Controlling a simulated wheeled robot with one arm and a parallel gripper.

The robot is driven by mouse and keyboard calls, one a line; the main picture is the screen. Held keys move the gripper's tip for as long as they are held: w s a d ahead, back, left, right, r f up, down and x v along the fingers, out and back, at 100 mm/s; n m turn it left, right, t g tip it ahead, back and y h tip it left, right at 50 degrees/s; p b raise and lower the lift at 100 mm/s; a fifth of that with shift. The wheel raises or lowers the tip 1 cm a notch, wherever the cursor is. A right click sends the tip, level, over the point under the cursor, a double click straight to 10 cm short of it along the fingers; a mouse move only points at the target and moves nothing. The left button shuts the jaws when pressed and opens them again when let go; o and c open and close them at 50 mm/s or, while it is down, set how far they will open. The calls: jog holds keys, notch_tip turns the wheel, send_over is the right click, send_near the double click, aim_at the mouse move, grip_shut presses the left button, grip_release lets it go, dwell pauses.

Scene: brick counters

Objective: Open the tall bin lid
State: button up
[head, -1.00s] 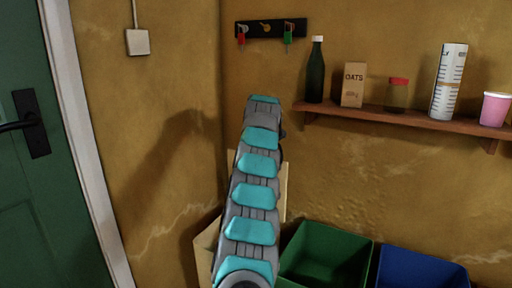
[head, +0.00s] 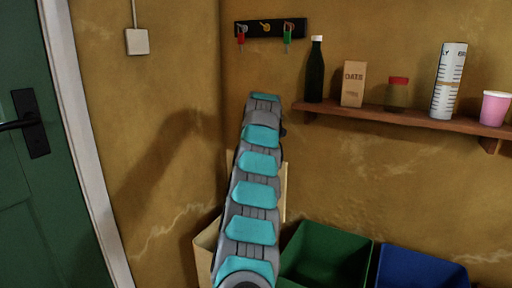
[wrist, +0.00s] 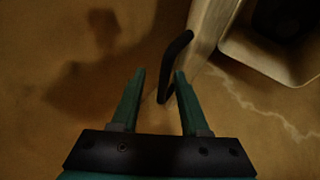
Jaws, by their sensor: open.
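The tall bin is cream and mostly hidden behind my arm in the head view, where its left side (head: 205,248) shows low down. A pale upright panel, apparently its lid (head: 284,190), shows beside my arm. In the wrist view, the bin's rim (wrist: 244,55) surrounds an open mouth with something dark inside. The lid (wrist: 207,28) stands raised at its left, seen nearly edge-on, with a black bar handle (wrist: 176,52). My gripper (wrist: 160,75) is open, and the handle's lower end lies between its fingertips. I cannot tell whether they touch. My gripper is hidden in the head view.
A green bin (head: 328,255) and a blue bin (head: 420,268) stand to the right. A green door (head: 50,190) is at left. A key rack (head: 270,28) hangs near the corner.

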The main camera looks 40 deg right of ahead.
jog(key=b+v, duration=0.1)
jog(key=v, duration=0.6)
jog(key=shift+r, duration=0.1)
dwell(0.5)
